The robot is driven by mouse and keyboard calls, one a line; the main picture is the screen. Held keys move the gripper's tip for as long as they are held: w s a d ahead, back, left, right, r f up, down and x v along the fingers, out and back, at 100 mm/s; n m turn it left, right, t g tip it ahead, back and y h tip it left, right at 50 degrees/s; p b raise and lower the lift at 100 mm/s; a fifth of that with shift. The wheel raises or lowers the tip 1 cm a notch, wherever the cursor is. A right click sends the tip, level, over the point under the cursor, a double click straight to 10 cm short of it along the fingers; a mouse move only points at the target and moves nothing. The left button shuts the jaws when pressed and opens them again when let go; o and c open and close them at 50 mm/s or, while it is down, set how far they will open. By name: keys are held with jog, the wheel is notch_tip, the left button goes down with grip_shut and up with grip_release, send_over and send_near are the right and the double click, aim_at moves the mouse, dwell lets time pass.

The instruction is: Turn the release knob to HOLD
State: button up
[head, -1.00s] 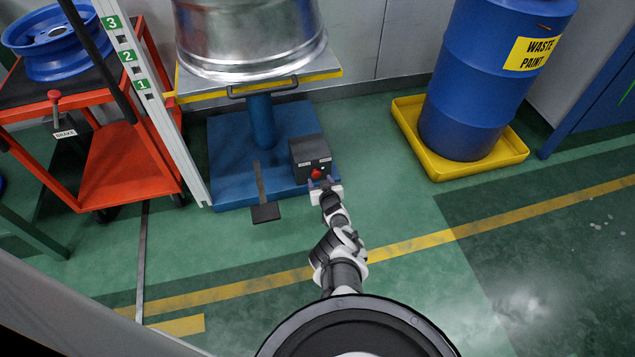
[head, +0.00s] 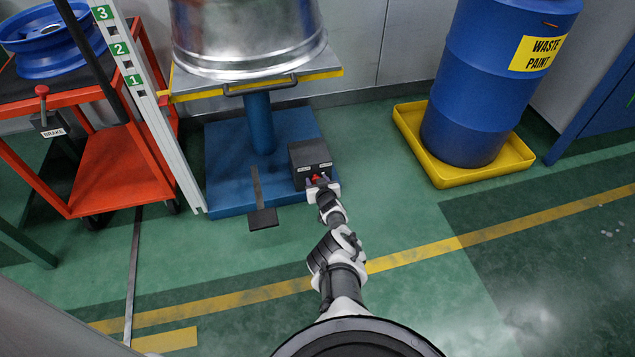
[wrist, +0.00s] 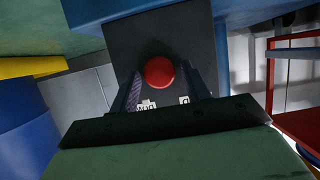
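The red release knob (wrist: 159,72) sits on the face of a dark box (head: 309,155) on the blue base of the lift stand. Two small white labels show on the box above the knob; their words are too small to read surely. My gripper (head: 318,182) is at the box front, in front of the knob. In the wrist view my gripper's fingers (wrist: 160,90) stand apart, one on each side of the knob, with gaps seen between finger and knob. The knob also shows in the head view (head: 315,178), partly hidden by my gripper.
A black foot pedal (head: 263,219) lies on the floor left of the box. A silver wheel (head: 248,40) rests on the stand's table above. A red cart (head: 118,170) is at left. A blue drum (head: 480,90) stands in a yellow tray (head: 440,178) at right.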

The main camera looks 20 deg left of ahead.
jog(key=c, duration=0.7)
jog(key=shift+n+h, duration=0.3)
jog(key=shift+n, duration=0.1)
jog(key=o, duration=0.9)
jog(key=shift+o, duration=0.2)
jog(key=shift+s+r+p, duration=0.1)
jog(key=shift+p, duration=0.25)
